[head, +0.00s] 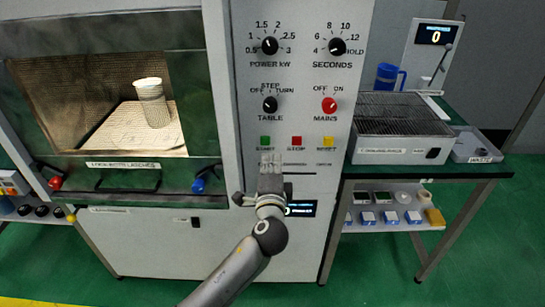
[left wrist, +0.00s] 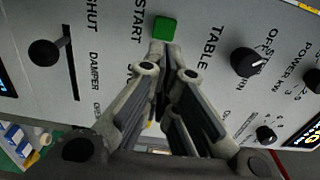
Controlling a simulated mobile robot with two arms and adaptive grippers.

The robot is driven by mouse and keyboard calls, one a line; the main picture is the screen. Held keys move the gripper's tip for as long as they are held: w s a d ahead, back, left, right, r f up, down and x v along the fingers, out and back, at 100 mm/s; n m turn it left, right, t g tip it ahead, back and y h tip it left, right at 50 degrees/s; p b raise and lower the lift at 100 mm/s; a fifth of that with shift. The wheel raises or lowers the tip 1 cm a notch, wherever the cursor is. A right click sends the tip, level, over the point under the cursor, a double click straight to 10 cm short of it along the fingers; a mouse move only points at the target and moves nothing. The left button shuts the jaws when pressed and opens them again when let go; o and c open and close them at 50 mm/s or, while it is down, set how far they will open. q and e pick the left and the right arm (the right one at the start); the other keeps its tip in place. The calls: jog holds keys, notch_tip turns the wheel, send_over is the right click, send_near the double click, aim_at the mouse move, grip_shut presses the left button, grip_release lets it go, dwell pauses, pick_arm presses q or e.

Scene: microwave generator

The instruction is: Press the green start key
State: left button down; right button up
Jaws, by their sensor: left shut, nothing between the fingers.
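The green start key (head: 265,141) is a small square on the grey control panel (head: 300,95), left of a red key (head: 296,141) and a yellow key (head: 328,142). My left gripper (head: 270,160) is shut and empty, just below the green key in the head view. In the left wrist view the green key (left wrist: 166,28) shows just past the fingertips (left wrist: 166,50), by the word START. I cannot tell whether they touch the panel. My right gripper is not in view.
Above the keys are the power, seconds, table and red mains knobs (head: 329,105). The microwave chamber at left holds a pale cup (head: 151,100). A damper slider (left wrist: 70,70) is near the gripper.

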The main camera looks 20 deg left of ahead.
pick_arm(q)
jog(key=v, duration=0.6)
jog(key=shift+s+d+b, duration=0.15)
jog(key=shift+s+b, duration=0.2)
jog(key=shift+b, duration=0.1)
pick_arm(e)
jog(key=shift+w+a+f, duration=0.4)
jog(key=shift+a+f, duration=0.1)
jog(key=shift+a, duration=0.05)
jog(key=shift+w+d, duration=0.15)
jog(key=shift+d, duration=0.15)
